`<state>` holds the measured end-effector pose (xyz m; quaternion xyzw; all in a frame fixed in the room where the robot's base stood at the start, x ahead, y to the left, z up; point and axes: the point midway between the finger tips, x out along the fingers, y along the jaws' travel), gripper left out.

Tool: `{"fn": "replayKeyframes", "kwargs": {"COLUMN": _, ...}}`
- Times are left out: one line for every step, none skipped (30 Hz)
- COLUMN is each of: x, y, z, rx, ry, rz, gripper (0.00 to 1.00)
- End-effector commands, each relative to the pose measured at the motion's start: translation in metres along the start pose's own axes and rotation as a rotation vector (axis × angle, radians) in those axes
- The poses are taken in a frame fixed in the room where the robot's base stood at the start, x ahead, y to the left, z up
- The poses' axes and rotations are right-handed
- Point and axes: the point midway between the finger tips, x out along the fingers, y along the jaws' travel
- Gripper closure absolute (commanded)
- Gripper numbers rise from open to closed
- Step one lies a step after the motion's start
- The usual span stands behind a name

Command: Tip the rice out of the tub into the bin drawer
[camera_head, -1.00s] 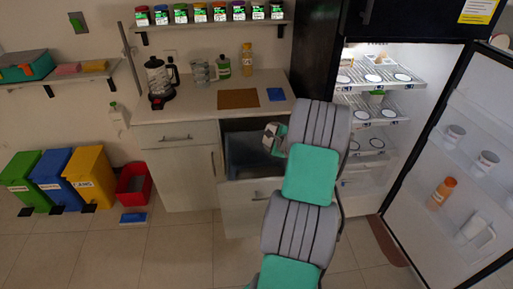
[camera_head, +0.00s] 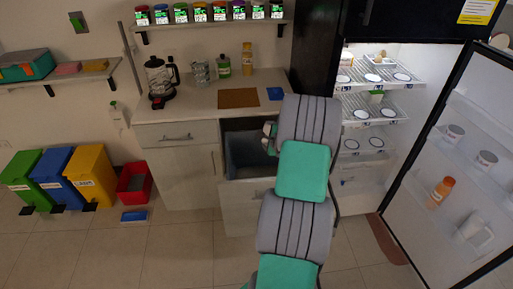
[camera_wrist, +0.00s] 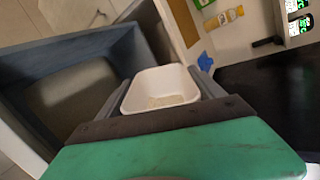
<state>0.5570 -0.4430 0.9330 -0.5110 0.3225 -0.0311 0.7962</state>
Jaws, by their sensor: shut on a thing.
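The white tub (camera_wrist: 161,82) is between the two fingers of my gripper (camera_wrist: 160,90) in the wrist view. My gripper is shut on it. A little pale rice (camera_wrist: 165,101) shows at the bottom of the tub. The open bin drawer, with a dark grey bin (camera_wrist: 58,52), lies to the left of the tub in the wrist view. In the head view the bin drawer (camera_head: 243,160) stands out below the counter. My gripper (camera_head: 269,138) is at its upper right edge, partly hidden by my arm; the tub is hard to make out there.
The counter (camera_head: 200,102) above the drawer holds a kettle (camera_head: 159,77), a brown board (camera_head: 239,98) and a blue cloth (camera_head: 275,94). The open fridge (camera_head: 365,110) stands close on the right. Colored bins (camera_head: 90,177) stand at the left.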

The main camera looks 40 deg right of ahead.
Motion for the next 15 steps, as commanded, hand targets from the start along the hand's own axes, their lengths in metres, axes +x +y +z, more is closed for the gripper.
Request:
{"fn": "replayKeyframes", "kwargs": {"x": -0.0001, "y": -0.0005, "z": 0.0017, "rx": -0.006, "ry": 0.002, "rz": -0.001, "gripper": 0.8}}
{"fn": "replayKeyframes", "kwargs": {"x": -0.0001, "y": -0.0004, "z": 0.0023, "rx": -0.009, "ry": 0.004, "rz": -0.001, "gripper": 0.8}}
{"fn": "replayKeyframes", "kwargs": {"x": -0.0002, "y": -0.0003, "z": 0.003, "rx": -0.014, "ry": 0.007, "rz": -0.001, "gripper": 0.8}}
{"fn": "replayKeyframes", "kwargs": {"x": -0.0002, "y": -0.0002, "z": 0.0034, "rx": -0.017, "ry": 0.009, "rz": -0.001, "gripper": 0.8}}
{"fn": "replayKeyframes", "kwargs": {"x": -0.0002, "y": -0.0002, "z": 0.0039, "rx": -0.021, "ry": 0.011, "rz": -0.001, "gripper": 0.8}}
{"fn": "replayKeyframes", "kwargs": {"x": -0.0003, "y": -0.0002, "z": 0.0049, "rx": -0.026, "ry": 0.013, "rz": -0.001, "gripper": 0.8}}
{"fn": "replayKeyframes", "kwargs": {"x": -0.0003, "y": -0.0002, "z": 0.0058, "rx": -0.029, "ry": 0.015, "rz": -0.001, "gripper": 0.8}}
{"fn": "replayKeyframes", "kwargs": {"x": -0.0002, "y": 0.0, "z": 0.0066, "rx": -0.033, "ry": 0.017, "rz": -0.001, "gripper": 0.8}}
{"fn": "replayKeyframes", "kwargs": {"x": 0.0, "y": 0.0002, "z": 0.0074, "rx": -0.037, "ry": 0.019, "rz": -0.001, "gripper": 0.8}}
{"fn": "replayKeyframes", "kwargs": {"x": 0.0, "y": 0.0004, "z": 0.0077, "rx": -0.041, "ry": 0.022, "rz": 0.0, "gripper": 0.8}}
{"fn": "replayKeyframes", "kwargs": {"x": 0.0001, "y": 0.0004, "z": 0.008, "rx": -0.045, "ry": 0.025, "rz": 0.0, "gripper": 0.8}}
{"fn": "replayKeyframes", "kwargs": {"x": 0.0001, "y": 0.0005, "z": 0.0086, "rx": -0.049, "ry": 0.027, "rz": 0.0, "gripper": 0.8}}
{"fn": "replayKeyframes", "kwargs": {"x": 0.0001, "y": 0.0005, "z": 0.0093, "rx": -0.052, "ry": 0.029, "rz": 0.0, "gripper": 0.8}}
{"fn": "replayKeyframes", "kwargs": {"x": 0.0002, "y": 0.0006, "z": 0.0099, "rx": -0.056, "ry": 0.031, "rz": 0.0, "gripper": 0.8}}
{"fn": "replayKeyframes", "kwargs": {"x": 0.0003, "y": 0.0007, "z": 0.0106, "rx": -0.061, "ry": 0.034, "rz": 0.0, "gripper": 0.8}}
